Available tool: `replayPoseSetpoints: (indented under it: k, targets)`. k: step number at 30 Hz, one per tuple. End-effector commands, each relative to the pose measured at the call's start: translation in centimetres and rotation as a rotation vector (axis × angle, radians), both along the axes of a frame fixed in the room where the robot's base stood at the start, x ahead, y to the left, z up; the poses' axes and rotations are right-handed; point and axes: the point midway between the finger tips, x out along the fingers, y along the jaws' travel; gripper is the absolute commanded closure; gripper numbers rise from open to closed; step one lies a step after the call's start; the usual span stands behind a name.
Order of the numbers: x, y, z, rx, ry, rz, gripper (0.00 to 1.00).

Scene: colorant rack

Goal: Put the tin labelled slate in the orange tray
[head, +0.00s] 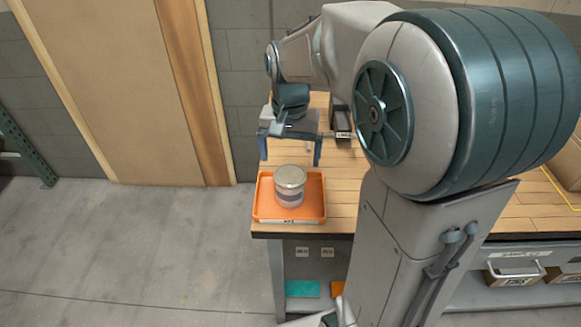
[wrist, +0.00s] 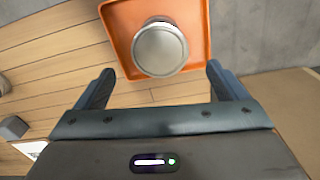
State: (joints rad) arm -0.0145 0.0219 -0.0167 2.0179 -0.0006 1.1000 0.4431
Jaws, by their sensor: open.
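A silvery tin (head: 289,187) with a pale lid and a banded side stands upright in the orange tray (head: 261,208) at the left end of the bench. Its label is too small to read. In the wrist view the tin (wrist: 160,47) shows from above inside the orange tray (wrist: 118,16). My gripper (head: 290,158) is open and empty, above and behind the tin and apart from it. Its two fingers also show wide apart in the wrist view (wrist: 157,85), with the tin beyond their tips.
The wooden bench (head: 341,186) has bare boards right of the tray. A dark box (head: 343,125) stands farther back, partly hidden by my arm. A brown box (head: 567,158) is at the right. The tray sits close to the bench's left and front edges.

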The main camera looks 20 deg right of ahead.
Motion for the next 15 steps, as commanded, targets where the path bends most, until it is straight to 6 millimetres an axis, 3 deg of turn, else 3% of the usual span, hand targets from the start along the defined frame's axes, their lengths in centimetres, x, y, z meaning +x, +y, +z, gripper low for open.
replayPoseSetpoints:
  k: [8,15]
  targets:
    - [-1.2,0.0,2.0,0.000,-0.019,0.030,0.08]
    - [-7.5,0.2,1.5,-0.013,-0.124,0.211,0.08]
